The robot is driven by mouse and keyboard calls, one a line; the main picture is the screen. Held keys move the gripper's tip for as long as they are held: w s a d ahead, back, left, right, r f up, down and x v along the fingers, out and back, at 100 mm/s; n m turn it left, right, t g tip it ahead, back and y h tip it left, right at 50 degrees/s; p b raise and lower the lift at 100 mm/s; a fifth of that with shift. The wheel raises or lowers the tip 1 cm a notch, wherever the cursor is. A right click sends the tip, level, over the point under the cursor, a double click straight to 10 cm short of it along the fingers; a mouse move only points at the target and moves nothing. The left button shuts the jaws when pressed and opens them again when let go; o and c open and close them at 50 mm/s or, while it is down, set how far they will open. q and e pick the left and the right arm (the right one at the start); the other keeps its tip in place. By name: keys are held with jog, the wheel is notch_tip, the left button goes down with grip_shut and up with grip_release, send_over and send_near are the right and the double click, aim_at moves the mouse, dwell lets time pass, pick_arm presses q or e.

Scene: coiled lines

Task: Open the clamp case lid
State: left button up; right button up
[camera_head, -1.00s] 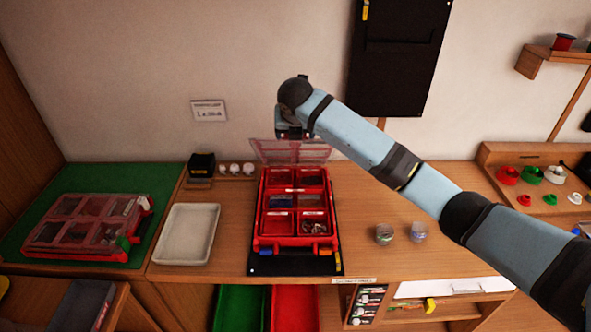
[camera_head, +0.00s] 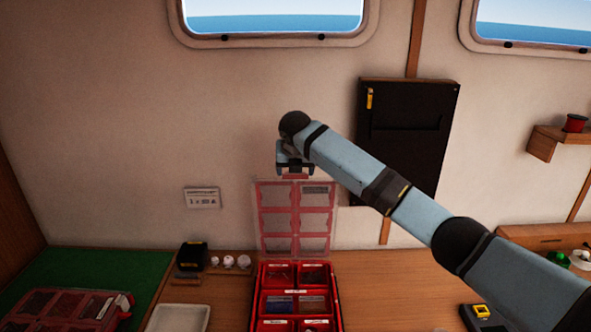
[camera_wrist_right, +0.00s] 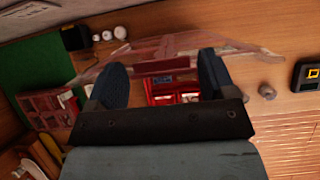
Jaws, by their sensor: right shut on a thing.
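The clamp case (camera_head: 258,309) is red with several compartments holding small parts, and stands on the wooden bench. Its clear, red-framed lid (camera_head: 296,222) stands raised, roughly upright, at the back of the case. My right gripper (camera_head: 295,172) is at the lid's top edge and shut on it. In the right wrist view the lid (camera_wrist_right: 165,62) crosses between the two fingers of my right gripper (camera_wrist_right: 165,85), with the red case (camera_wrist_right: 170,88) partly visible beyond. My left gripper is not in view.
A second red case (camera_head: 65,308) lies on a green mat at the left. A white tray (camera_head: 178,318) and a dark dispenser (camera_head: 192,257) stand left of the open case. A black-and-yellow device (camera_head: 482,317) sits at the right. The wall is close behind.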

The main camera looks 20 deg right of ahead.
jog(key=shift+s+f, duration=0.1)
jog(key=shift+f, duration=0.25)
jog(key=o, duration=0.9)
jog(key=shift+o, duration=0.7)
jog(key=shift+r, duration=0.2)
jog(key=b+v, duration=0.3)
jog(key=v, duration=1)
jog(key=shift+r, duration=0.3)
